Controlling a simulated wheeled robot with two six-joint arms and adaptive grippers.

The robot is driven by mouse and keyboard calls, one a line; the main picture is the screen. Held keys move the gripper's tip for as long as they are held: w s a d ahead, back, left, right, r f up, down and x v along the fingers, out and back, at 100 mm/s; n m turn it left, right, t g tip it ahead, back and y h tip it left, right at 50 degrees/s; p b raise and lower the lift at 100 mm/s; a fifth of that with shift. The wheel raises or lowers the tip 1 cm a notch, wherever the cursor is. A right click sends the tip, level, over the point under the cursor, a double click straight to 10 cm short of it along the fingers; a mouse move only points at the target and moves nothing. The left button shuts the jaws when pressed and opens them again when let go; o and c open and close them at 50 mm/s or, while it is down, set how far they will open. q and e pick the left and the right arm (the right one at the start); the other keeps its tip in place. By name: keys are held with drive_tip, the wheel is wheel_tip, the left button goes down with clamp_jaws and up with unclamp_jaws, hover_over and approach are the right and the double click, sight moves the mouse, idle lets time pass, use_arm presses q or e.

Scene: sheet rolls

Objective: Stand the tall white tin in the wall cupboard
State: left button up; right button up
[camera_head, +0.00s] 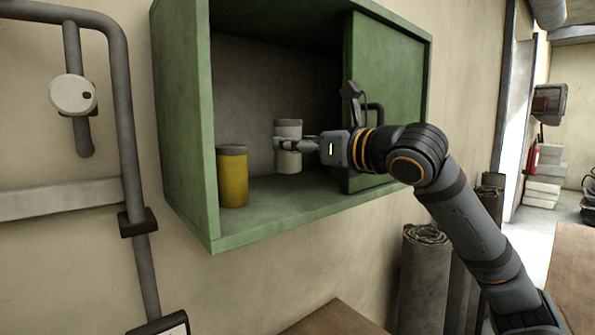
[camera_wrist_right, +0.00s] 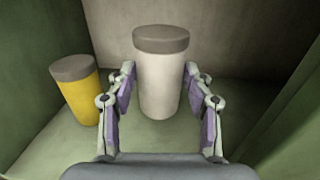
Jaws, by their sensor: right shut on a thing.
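The tall white tin (camera_head: 289,130), with a grey lid, is upright inside the green wall cupboard (camera_head: 185,120). In the right wrist view the white tin (camera_wrist_right: 162,75) stands between the two fingers. My right gripper (camera_head: 284,144) reaches in from the right and is shut on the tin around its middle. The tin's base is at or very near the cupboard floor; I cannot tell whether it touches. My left gripper is not in view.
A yellow tin (camera_head: 232,178) with a grey lid stands on the cupboard floor left of the white tin, a gap between them. A green door panel (camera_head: 388,80) covers the cupboard's right part. Rolled sheets (camera_head: 425,280) stand below. Grey pipes (camera_head: 125,120) run along the left wall.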

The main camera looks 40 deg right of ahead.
sight(299, 166)
drive_tip(key=f+b, duration=0.2)
drive_tip(key=w+f+b, duration=0.1)
drive_tip(key=f, duration=0.1)
drive_tip(key=shift+w+d+f+b, duration=0.15)
drive_tip(key=shift+f+b, duration=0.15)
drive_tip(key=shift+b, duration=0.05)
drive_tip(key=shift+r, duration=0.25)
drive_tip(key=shift+f, duration=0.25)
drive_tip(key=o, duration=1.2)
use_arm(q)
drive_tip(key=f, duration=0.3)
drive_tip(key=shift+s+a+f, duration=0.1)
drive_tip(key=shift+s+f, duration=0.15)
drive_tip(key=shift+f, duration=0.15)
